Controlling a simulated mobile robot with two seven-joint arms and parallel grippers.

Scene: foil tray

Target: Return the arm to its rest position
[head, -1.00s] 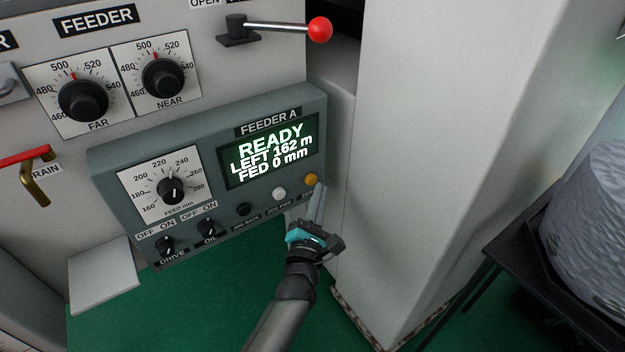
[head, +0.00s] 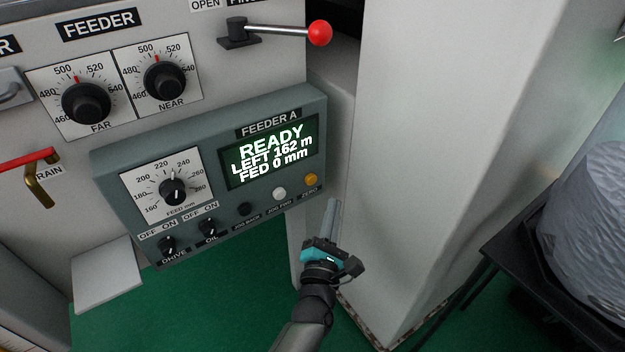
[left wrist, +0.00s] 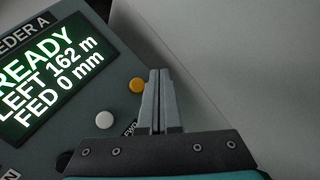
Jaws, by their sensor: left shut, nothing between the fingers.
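My left gripper (head: 333,208) is shut and empty. In the head view it is in front of the machine's pale side, just right of and below the Feeder A panel (head: 107,165). It is apart from the yellow ZERO button (head: 311,179). In the left wrist view the shut fingers (left wrist: 158,78) point upward in the picture, with the yellow button (left wrist: 137,85) just to their left and the white button (left wrist: 105,119) farther left. The panel's screen (head: 268,154) reads READY, LEFT 162 m, FED 0 mm. My right gripper is not in view.
A lever with a red ball (head: 320,32) juts out above the panel. A red-handled valve (head: 28,157) is at the left. A pale column (head: 425,130) rises right of my gripper. A dark stand (head: 497,247) with a large wrapped roll (head: 597,225) is at far right. Green floor (head: 215,310) shows below.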

